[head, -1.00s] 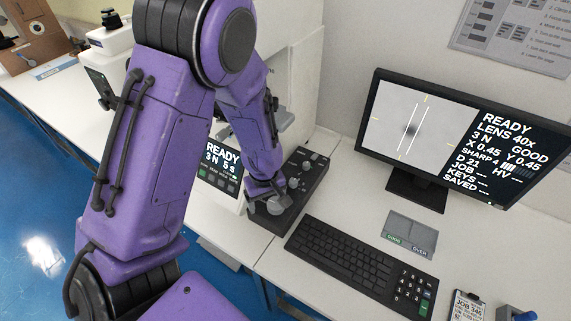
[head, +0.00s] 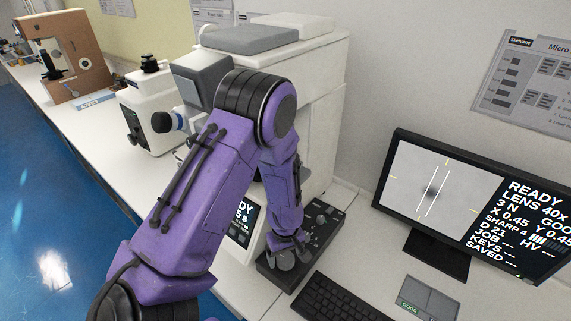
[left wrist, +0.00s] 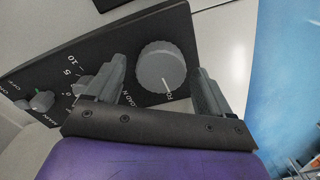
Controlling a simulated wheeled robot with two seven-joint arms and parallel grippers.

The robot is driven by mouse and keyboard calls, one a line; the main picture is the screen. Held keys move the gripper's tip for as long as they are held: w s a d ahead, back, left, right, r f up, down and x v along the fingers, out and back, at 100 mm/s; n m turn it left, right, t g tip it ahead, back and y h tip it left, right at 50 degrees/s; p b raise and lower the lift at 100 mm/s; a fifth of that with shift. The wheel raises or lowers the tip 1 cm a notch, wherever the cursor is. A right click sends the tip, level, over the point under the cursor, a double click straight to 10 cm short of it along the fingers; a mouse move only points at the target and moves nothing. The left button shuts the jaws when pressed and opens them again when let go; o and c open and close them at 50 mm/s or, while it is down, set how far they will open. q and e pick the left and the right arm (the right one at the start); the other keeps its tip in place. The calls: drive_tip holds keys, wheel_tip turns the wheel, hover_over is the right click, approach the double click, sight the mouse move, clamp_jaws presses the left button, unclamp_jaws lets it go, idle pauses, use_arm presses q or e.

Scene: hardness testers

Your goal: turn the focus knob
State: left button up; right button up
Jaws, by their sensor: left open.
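The focus knob (left wrist: 164,65) is a large round grey dial with a white mark, on a black control panel (left wrist: 205,18) in the left wrist view. My left gripper (left wrist: 160,72) is open, with one finger on each side of the knob; a gap shows on the right, and contact on the left is unclear. In the head view, my left gripper (head: 288,250) reaches down to the near end of the panel (head: 322,222), partly hiding the knob (head: 284,262). The monitor (head: 470,205) shows READY, SHARP 4 and two white lines beside a blurred dark spot. My right gripper is out of view.
A keyboard (head: 340,301) and a grey GOOD pad (head: 428,298) lie right of the panel. The large white tester (head: 318,70) stands behind my arm. A smaller white instrument (head: 150,100) and a brown one (head: 75,65) stand farther left.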

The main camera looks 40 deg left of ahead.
use_arm(q)
drive_tip(key=shift+s+r, duration=0.1)
drive_tip(key=shift+c, duration=0.7)
drive_tip(key=c, duration=0.9)
drive_tip(key=m, duration=0.5)
drive_tip(key=shift+m, duration=0.4)
drive_tip(key=m, duration=0.6)
drive_tip(key=shift+d, duration=0.1)
drive_tip(key=m, duration=0.6)
drive_tip(key=shift+m, duration=2.9)
